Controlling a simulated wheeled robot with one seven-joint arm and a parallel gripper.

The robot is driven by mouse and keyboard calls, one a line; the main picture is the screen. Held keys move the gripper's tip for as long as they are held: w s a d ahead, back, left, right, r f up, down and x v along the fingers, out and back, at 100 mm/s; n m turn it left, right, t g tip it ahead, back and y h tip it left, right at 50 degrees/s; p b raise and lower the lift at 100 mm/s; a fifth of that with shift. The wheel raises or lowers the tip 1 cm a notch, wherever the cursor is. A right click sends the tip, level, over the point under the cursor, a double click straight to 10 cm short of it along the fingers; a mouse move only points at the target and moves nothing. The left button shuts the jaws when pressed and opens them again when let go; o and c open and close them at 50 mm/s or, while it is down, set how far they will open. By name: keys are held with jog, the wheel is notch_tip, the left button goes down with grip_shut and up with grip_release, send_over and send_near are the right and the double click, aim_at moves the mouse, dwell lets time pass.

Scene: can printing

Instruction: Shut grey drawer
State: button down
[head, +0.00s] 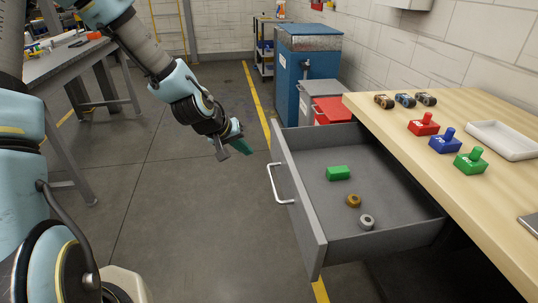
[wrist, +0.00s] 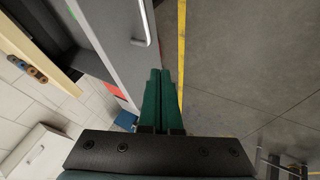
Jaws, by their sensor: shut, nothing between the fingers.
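The grey drawer (head: 350,238) stands pulled out from under the wooden table in the head view, with its white handle (head: 279,184) on the front panel. In it lie a green block (head: 338,173), a brown ring-like piece (head: 353,200) and a grey ring-like piece (head: 366,221). My gripper (head: 244,148) hangs in the air to the left of the drawer front, near its far corner, apart from the handle. In the wrist view its green fingers (wrist: 160,72) are together and empty, with the handle (wrist: 143,24) ahead to their upper left.
The wooden table (head: 390,104) bears several small cans, red (head: 423,125), blue (head: 444,141) and green (head: 470,160) stamps, and a white tray (head: 505,139). A blue cabinet (head: 306,75) and red box (head: 331,110) stand beyond the drawer. Floor left of the drawer is clear.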

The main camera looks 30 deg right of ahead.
jog(key=d+f+p, duration=0.3)
jog(key=d+f, duration=0.4)
jog(key=d, duration=0.2)
jog(key=shift+w+f, duration=0.15)
jog(key=shift+f, duration=0.1)
